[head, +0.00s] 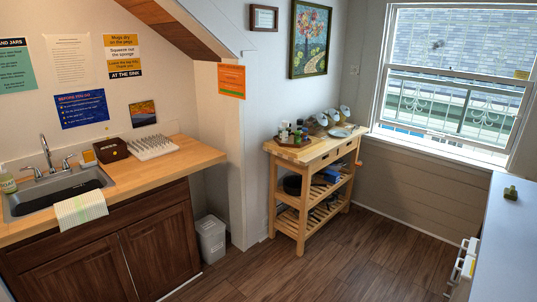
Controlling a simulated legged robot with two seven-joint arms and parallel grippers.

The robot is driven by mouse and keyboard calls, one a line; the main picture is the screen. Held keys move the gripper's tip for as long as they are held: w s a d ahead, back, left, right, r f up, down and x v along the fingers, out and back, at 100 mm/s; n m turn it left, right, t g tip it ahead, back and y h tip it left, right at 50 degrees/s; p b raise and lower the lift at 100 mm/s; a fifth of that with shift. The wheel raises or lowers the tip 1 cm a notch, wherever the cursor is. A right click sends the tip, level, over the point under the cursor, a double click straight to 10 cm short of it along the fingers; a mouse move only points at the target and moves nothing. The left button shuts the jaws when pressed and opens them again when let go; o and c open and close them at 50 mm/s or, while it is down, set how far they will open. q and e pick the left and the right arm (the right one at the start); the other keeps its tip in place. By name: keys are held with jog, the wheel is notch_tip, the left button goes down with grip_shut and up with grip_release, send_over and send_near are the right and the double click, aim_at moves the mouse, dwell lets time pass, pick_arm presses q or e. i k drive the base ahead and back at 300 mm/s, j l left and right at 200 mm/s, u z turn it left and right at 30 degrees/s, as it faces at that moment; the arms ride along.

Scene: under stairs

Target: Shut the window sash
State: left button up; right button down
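The window (384,70) is in the wall at the upper right of the head view, with a white frame. A white horizontal sash rail (460,76) crosses it at about mid-height. Brick and a green-white railing show through the panes. The white sill (440,146) runs along the bottom of the window. I cannot tell for sure how far the sash stands open. Neither of my grippers is in view.
A wooden cart (318,150) with bottles and dishes stands left of the window. A pale counter (505,240) with a small olive object (510,193) is at the right. A sink counter (185,160) is at the left, with a bin (211,240) beside it. The wooden floor (345,250) between is clear.

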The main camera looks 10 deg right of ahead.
aim_at(529, 85)
jog(key=i+z, duration=0.2)
jog(key=i, duration=0.25)
jog(key=i+z, duration=0.15)
jog(key=i, duration=0.3)
jog(key=i+j+z, duration=0.2)
jog(key=i, duration=0.25)
jog(key=i+j+z, duration=0.15)
jog(key=i, duration=0.25)
jog(key=i+j+z, duration=0.2)
jog(key=i, duration=0.25)
jog(key=i+l+z, duration=0.4)
jog(key=i, duration=0.45)
jog(key=i+z, duration=0.35)
jog(key=i, duration=0.45)
jog(key=i+j+z, duration=0.25)
jog(key=i+z, duration=0.15)
jog(key=i, duration=0.45)
